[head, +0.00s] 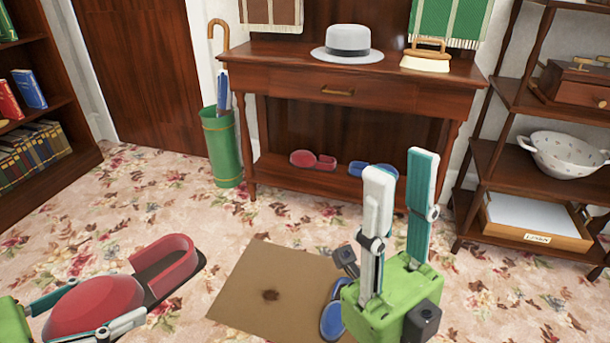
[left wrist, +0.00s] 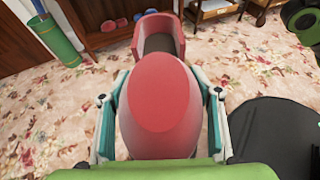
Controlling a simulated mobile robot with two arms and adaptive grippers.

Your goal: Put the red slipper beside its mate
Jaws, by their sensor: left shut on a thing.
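My left gripper (head: 105,302) is shut on the red slipper (head: 92,303), with one finger on each side of its rounded toe. The slipper's open heel end points away from the gripper; it also shows in the left wrist view (left wrist: 165,100). Its mate, another red slipper (head: 312,160), lies on the low shelf (head: 290,179) of the console table, left of a blue slipper (head: 372,169). My right gripper (head: 401,165) is open and empty, fingers pointing up, in front of the table.
A brown mat (head: 260,270) with a dark stain lies on the floor. A second blue slipper (head: 332,318) lies at its right edge, partly hidden by my right gripper. A green umbrella stand (head: 222,150) is left of the table; a shelf rack (head: 500,160) is right.

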